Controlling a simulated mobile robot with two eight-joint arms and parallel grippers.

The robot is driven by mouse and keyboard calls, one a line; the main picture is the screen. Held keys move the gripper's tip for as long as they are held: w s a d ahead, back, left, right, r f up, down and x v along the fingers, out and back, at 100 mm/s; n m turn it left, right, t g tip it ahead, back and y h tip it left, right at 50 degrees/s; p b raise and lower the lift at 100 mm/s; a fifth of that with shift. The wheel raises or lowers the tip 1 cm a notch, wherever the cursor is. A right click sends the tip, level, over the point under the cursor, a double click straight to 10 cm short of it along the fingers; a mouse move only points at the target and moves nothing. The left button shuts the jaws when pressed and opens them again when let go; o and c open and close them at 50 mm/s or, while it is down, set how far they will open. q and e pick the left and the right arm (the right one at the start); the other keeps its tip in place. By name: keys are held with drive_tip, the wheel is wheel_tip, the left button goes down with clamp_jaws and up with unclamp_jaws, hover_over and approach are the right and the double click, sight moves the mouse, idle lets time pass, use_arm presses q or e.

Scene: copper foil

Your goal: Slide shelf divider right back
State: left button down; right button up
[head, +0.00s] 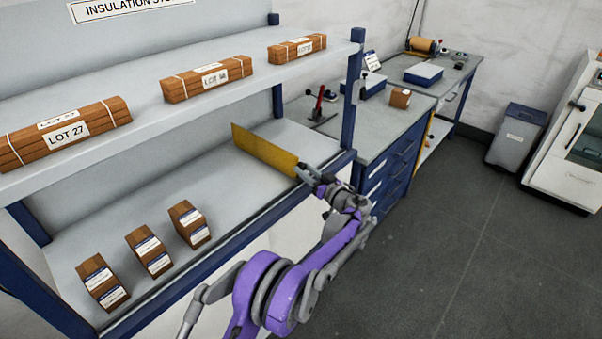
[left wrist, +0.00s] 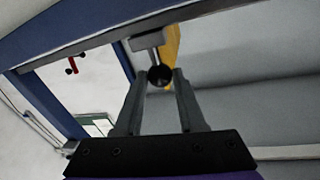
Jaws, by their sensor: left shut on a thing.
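The shelf divider (head: 262,152) is a yellow upright panel standing across the lower shelf (head: 225,175), near its right end. Its dark round knob (left wrist: 159,76) and grey mount sit at the shelf's front edge in the left wrist view, with a strip of the yellow panel (left wrist: 172,45) behind. My left gripper (head: 309,175) is at the divider's front end; in the left wrist view its fingers (left wrist: 160,84) are on either side of the knob, shut on it. The fingertips are small and partly hidden in the head view. My right gripper is not in view.
Several small labelled brown blocks (head: 149,251) stand on the lower shelf at left, with bare shelf between them and the divider. Bundles (head: 208,79) lie on the upper shelf (head: 135,125). A blue post (head: 351,100) and workbench (head: 385,140) stand right of the divider.

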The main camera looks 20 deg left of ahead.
use_arm(q)
drive_tip(key=shift+w+d+r, duration=0.1)
drive_tip(key=shift+w, duration=0.05)
drive_tip(key=c, duration=0.9)
unclamp_jaws()
drive_tip(key=o, duration=0.4)
drive_tip(key=shift+w, duration=0.15)
drive_tip(key=b+v, duration=0.1)
drive_tip(key=v, duration=1)
